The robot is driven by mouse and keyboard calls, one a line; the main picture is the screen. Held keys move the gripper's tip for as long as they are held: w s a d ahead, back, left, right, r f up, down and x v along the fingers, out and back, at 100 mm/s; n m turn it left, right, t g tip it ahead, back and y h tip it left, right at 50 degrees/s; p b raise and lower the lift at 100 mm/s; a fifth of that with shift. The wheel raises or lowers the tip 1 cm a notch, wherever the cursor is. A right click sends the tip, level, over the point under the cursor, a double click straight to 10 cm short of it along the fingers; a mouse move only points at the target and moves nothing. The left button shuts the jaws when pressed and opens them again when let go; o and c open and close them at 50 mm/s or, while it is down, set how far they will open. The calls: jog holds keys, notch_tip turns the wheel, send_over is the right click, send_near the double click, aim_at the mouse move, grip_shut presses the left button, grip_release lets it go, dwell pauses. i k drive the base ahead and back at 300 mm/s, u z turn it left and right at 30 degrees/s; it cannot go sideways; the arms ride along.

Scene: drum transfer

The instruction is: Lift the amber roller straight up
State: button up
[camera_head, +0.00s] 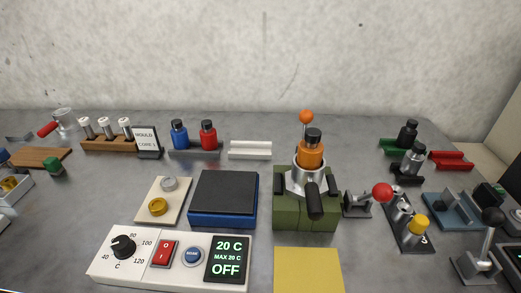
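The amber roller (311,157) is an orange cylinder with a black cap. It stands upright in a silver holder (297,184) on a green block (289,216), right of the picture's middle. Its lower end is hidden inside the holder. A black-gripped handle (315,203) sticks out of the holder toward the front. My gripper is not in view, and nothing is seen touching the roller.
An orange ball knob (306,116) rises close behind the roller. A red-knobbed lever (382,192) stands to the right. A black-topped blue scale (224,193) is on the left, and a control box (135,262) and yellow pad (308,271) are in front.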

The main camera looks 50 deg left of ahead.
aim_at(310, 149)
jog(key=u, duration=1.35)
jog(key=k, duration=0.5)
jog(key=u, duration=0.75)
jog(key=i, duration=0.8)
jog(key=z, duration=0.15)
